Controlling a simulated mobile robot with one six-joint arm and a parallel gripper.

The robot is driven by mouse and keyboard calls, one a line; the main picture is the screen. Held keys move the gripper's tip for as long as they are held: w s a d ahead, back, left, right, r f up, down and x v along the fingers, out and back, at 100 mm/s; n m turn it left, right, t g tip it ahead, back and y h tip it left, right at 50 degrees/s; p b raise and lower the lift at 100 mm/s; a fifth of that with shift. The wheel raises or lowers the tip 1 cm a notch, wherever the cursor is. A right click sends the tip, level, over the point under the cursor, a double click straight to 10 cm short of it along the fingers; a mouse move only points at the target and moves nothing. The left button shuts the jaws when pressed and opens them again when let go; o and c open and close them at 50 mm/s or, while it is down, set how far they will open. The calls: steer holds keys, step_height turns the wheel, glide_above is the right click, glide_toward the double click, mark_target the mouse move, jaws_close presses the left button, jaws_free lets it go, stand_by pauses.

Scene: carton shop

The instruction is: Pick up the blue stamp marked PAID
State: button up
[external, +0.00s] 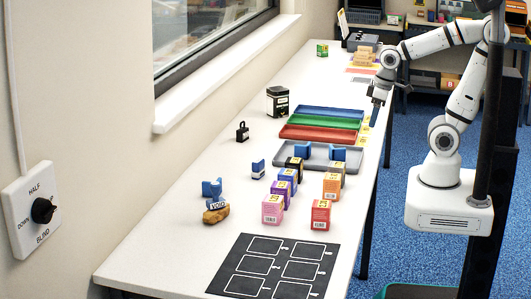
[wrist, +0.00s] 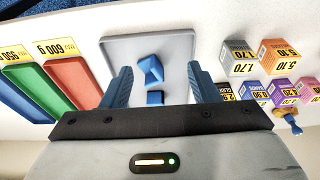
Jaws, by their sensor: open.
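Two blue blocks, possibly stamps, (external: 302,150) (external: 337,152) sit in a grey tray (external: 364,153); they also show in the wrist view (wrist: 151,70) (wrist: 155,98). No PAID marking is readable on them. A blue stamp (external: 258,168) with a pale label stands left of the tray, its text too small to read. My gripper (external: 374,114) is open and empty above the table's right edge, beyond the tray. In the wrist view my gripper's blue fingers (wrist: 160,66) are spread, with the tray behind them.
Priced boxes (external: 321,214) (external: 273,208) stand in two rows before the tray. Red (external: 318,133), green and blue trays lie beyond it. A black padlock shape (external: 242,132) and dark box (external: 278,101) stand left. A black mat (external: 274,268) lies at the near end.

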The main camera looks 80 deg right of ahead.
steer(key=o, duration=0.4)
steer(key=shift+c, duration=0.2)
steer(key=m+p, duration=0.2)
glide_above(259, 160)
steer(key=s, duration=0.1)
steer(key=shift+t+h, duration=0.4)
steer(key=f, duration=0.7)
steer(key=shift+a, duration=0.3)
steer(key=shift+s+p+x, duration=0.15)
steer(key=shift+p+x, duration=0.15)
steer(key=shift+x, duration=1.7)
steer(key=shift+s+p+x, duration=0.1)
steer(key=shift+p+x, duration=0.2)
steer(key=shift+x, duration=1.65)
